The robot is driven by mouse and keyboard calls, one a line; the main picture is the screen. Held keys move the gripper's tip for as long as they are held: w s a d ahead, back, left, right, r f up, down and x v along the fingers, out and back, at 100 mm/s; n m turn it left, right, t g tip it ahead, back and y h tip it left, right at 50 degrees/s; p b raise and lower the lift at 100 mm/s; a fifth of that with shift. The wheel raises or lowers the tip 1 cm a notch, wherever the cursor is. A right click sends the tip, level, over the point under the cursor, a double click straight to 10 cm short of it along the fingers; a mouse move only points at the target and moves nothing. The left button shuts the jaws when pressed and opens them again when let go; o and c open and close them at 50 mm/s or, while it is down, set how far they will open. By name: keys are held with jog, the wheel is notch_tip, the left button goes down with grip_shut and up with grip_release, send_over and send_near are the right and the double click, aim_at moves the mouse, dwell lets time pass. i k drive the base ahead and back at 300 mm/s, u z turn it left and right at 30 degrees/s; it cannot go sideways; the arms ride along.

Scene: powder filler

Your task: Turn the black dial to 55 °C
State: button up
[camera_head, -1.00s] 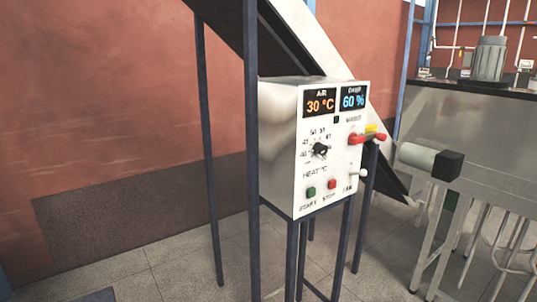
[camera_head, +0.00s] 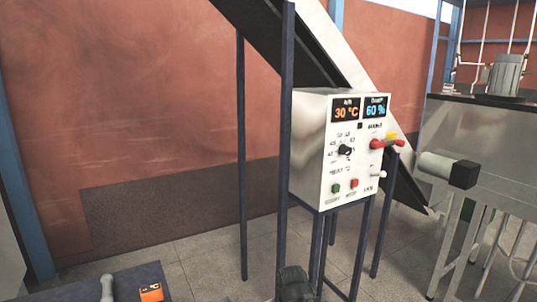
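The black dial (camera_head: 345,150) is on the front of a pale metal control box (camera_head: 313,150), with small printed marks around it. Its pointer is too small to read. Above it, an orange display (camera_head: 346,110) shows 30 °C and a blue display (camera_head: 375,107) shows 60 %. A dark shape at the bottom edge, below the box, may be part of my arm. I see no gripper fingers, and nothing touches the dial.
A green button (camera_head: 335,188), a red button (camera_head: 354,183), a red lever (camera_head: 377,143) and a small white lever (camera_head: 379,175) surround the dial. Dark posts stand left of the box. A dark table (camera_head: 128,282) with an orange item (camera_head: 151,292) is lower left. A grey bench stands right.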

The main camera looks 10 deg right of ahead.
aim_at(343, 149)
jog(key=u, duration=0.25)
jog(key=i, duration=1)
jog(key=z, duration=0.05)
